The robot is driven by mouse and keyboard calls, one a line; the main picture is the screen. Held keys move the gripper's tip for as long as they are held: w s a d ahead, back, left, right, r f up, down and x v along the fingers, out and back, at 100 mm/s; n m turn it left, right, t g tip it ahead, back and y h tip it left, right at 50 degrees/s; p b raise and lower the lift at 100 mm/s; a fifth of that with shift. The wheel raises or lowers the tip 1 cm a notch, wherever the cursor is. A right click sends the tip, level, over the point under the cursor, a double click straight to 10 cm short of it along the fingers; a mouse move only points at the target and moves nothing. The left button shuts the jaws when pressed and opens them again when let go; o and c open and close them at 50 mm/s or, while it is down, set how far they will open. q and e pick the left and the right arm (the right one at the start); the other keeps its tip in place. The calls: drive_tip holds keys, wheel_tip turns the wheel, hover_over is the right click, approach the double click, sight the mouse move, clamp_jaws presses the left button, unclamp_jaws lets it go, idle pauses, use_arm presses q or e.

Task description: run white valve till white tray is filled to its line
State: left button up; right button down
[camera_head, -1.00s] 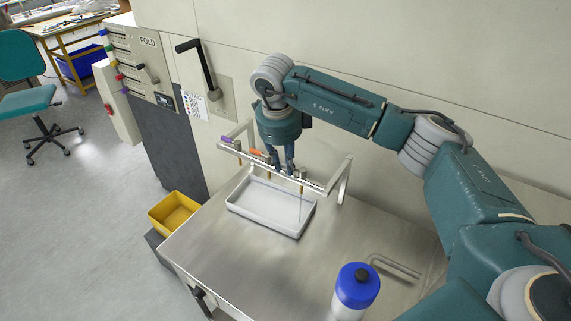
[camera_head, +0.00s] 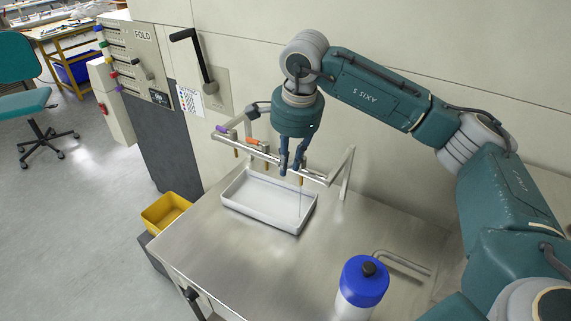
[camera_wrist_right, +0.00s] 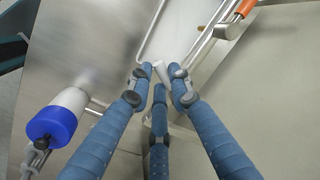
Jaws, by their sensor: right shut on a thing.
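The white tray (camera_head: 230,206) sits on the steel table under a pipe rail with several valves. A thin stream falls from the nozzle (camera_head: 301,181) nearest my gripper into the tray's right part. The liquid level and fill line are too faint to tell. My right gripper (camera_head: 291,170) is at the rail above that nozzle, pointing down. In the right wrist view, its blue fingers (camera_wrist_right: 160,78) are shut on the white valve handle (camera_wrist_right: 176,71). The fingers hide the valve in the head view. My left gripper is not in view.
An orange valve (camera_head: 254,142) and a purple valve (camera_head: 222,130) sit farther left on the rail (camera_head: 315,177). A blue-capped white bottle (camera_head: 362,284) stands at the table's front, by a bent metal rod (camera_head: 405,262). A yellow bin (camera_head: 166,212) is left of the table (camera_head: 225,265).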

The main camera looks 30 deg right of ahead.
drive_tip(key=shift+s+d+r+n+y+b, duration=0.15)
drive_tip(key=shift+s+n+b, duration=0.15)
drive_tip(key=shift+n, duration=0.45)
drive_tip(key=shift+s+d+n+y+b, duration=0.15)
drive_tip(key=shift+s+n+b, duration=0.1)
drive_tip(key=shift+n, duration=0.45)
drive_tip(key=shift+s+d+r+n+y+b, duration=0.1)
drive_tip(key=shift+s+d+n+b, duration=0.15)
drive_tip(key=shift+n, duration=0.5)
drive_tip(key=shift+a, duration=0.1)
drive_tip(key=c, duration=1.6)
unclamp_jaws()
drive_tip(key=shift+f, duration=0.1)
drive_tip(key=v, duration=1.2)
